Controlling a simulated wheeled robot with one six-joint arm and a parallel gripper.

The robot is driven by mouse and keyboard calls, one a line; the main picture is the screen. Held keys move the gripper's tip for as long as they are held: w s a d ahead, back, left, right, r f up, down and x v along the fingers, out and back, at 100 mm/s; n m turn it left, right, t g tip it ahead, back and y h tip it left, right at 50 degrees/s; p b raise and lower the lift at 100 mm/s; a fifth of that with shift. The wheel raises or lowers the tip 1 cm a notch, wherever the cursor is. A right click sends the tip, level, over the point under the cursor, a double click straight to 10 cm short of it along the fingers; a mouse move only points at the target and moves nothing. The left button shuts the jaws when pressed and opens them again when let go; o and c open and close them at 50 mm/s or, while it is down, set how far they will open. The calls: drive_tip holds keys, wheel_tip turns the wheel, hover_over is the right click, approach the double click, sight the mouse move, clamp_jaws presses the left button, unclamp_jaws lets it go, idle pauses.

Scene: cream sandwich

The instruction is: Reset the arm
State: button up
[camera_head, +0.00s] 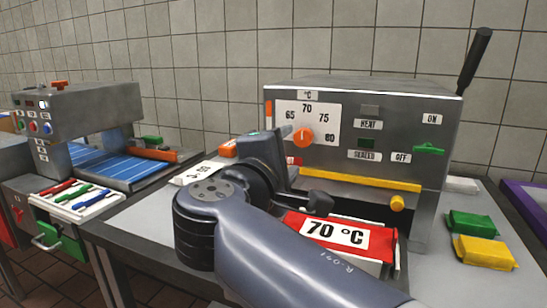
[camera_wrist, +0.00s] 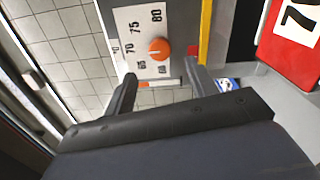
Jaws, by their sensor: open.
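My gripper (camera_head: 303,168) is open and empty in front of the grey heating machine (camera_head: 405,115), at the left part of its front. In the wrist view my gripper (camera_wrist: 159,70) has its two fingers spread. The orange dial knob (camera_head: 303,137) shows just beyond the gap between them (camera_wrist: 159,49). The fingers look apart from the knob. The knob sits on a white scale marked 65, 70, 75 and 80. My arm reaches in from the lower right and covers part of the machine's lower front.
A red item labelled 70 °C (camera_head: 386,256) lies right beside my gripper, below the yellow bar (camera_head: 360,180). Green (camera_head: 470,223) and yellow packs (camera_head: 485,252) lie at right. A blue-topped machine (camera_head: 130,168) and a white tray of coloured sticks (camera_head: 52,203) stand left.

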sight(303, 140)
drive_tip(key=x, duration=0.7)
drive_tip(key=shift+w+d+r, duration=0.1)
drive_tip(key=shift+w+r, duration=0.1)
drive_tip(key=shift+w, duration=0.05)
drive_tip(key=shift+s+r+n+p, duration=0.1)
drive_tip(key=shift+n+p, duration=0.8)
drive_tip(key=shift+p, duration=0.2)
drive_tip(key=n+p, duration=0.2)
drive_tip(key=shift+p, duration=0.3)
drive_tip(key=n+p, duration=0.5)
drive_tip(key=p, duration=0.1)
drive_tip(key=shift+n, duration=0.3)
drive_tip(key=n+p, duration=0.5)
drive_tip(key=p, duration=0.1)
drive_tip(key=shift+n+p, duration=0.35)
drive_tip(key=shift+n, duration=0.05)
drive_tip(key=shift+n+p, duration=0.95)
drive_tip(key=shift+n, duration=0.05)
drive_tip(key=shift+f+n, duration=0.3)
drive_tip(key=shift+n, duration=0.1)
drive_tip(key=shift+f, duration=0.1)
